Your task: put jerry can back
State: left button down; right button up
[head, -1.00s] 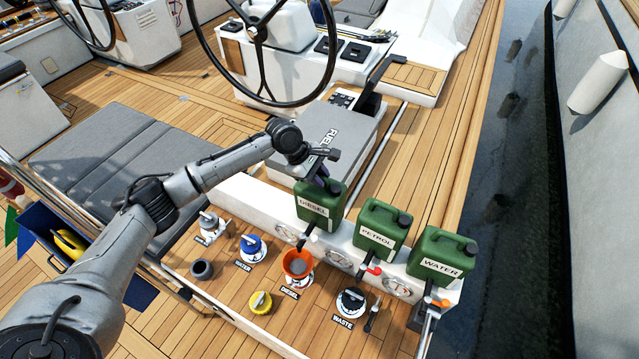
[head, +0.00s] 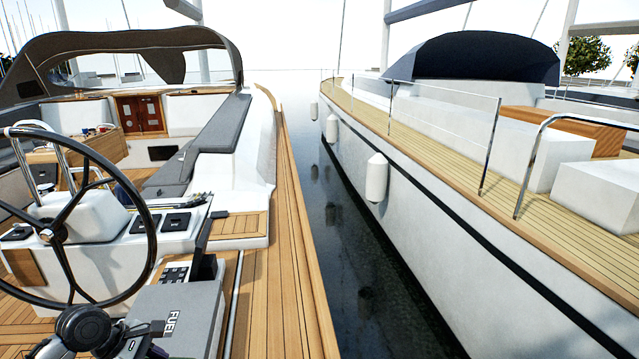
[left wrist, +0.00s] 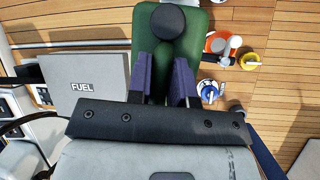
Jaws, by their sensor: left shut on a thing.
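A green jerry can (left wrist: 121,22) with a round black cap fills the upper middle of the left wrist view. My left gripper (left wrist: 163,72) is shut on its handle, with one purple-grey finger on each side. The can's label does not show now; the earlier head frame has this gripper at the can marked DIESEL. I cannot tell whether the can is lifted or standing. In the head view only my left wrist shows at the bottom left edge; the can is out of that picture. My right gripper is not in view.
A grey FUEL locker (head: 180,315) is beside my left wrist; it also shows in the left wrist view (left wrist: 85,75). An orange funnel (left wrist: 214,45), yellow cap (left wrist: 250,61) and blue cap (left wrist: 208,90) are right of the can. A steering wheel (head: 147,222) stands at left.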

pick_arm(q)
jog(key=shift+s+d+m+g, duration=0.1)
jog(key=shift+s+m+g, duration=0.35)
jog(key=shift+m, duration=0.55)
jog(key=shift+s+d+m+g+h, duration=0.35)
jog(key=shift+s+m+g, duration=0.3)
jog(key=shift+m, duration=0.45)
jog(key=s+d+m+g+y, duration=0.3)
jog(key=s+d+m+g, duration=0.3)
jog(key=s+d+m, duration=0.55)
jog(key=w+d+r+m, duration=0.1)
jog(key=w+d+r, duration=0.25)
jog(key=r, duration=0.35)
jog(key=s+r+p, duration=0.8)
jog(key=r+p, duration=0.4)
jog(key=p, duration=0.4)
jog(key=shift+s+r, duration=0.15)
jog(key=shift+r, duration=0.15)
jog(key=shift+f, duration=0.1)
